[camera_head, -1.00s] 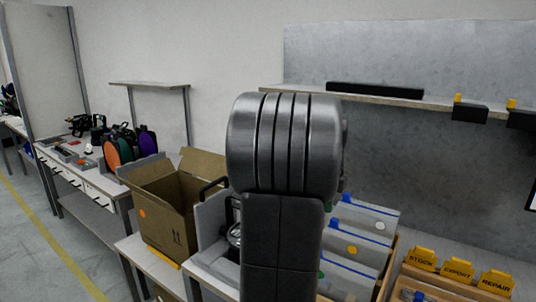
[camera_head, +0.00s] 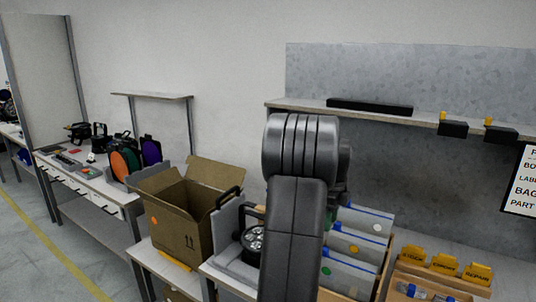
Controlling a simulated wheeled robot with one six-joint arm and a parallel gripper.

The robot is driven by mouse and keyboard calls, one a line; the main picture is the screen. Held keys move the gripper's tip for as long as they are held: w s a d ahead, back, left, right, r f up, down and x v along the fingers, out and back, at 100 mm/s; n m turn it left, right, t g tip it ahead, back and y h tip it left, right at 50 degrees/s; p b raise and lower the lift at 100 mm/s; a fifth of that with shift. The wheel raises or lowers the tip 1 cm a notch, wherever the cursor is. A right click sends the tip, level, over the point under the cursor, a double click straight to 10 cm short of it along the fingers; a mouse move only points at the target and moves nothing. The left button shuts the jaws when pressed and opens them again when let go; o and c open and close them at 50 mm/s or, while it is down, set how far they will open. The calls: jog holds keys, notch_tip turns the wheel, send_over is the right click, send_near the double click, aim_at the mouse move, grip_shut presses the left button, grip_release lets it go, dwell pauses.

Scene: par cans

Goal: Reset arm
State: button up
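My arm stands upright in the middle of the head view, its dark grey links in front of the bench. My gripper is not visible; it is out of the picture or hidden behind the arm. An open cardboard box (camera_head: 180,222) stands on a low table left of the arm. Beside it is a grey case (camera_head: 228,235) with a black handle, and a round black lamp-like part (camera_head: 253,240) shows in it, partly covered by my arm.
Clear bags (camera_head: 352,247) stand in a wooden rack right of the arm. A shelf (camera_head: 300,105) runs along the wall behind. A left bench (camera_head: 80,170) holds coloured discs (camera_head: 124,160) and tools. Floor at far left is clear.

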notch_tip(320, 180, down, 11)
jog(key=shift+w+d+p, duration=0.15)
jog(key=shift+p, duration=0.5)
jog(key=shift+r, duration=0.1)
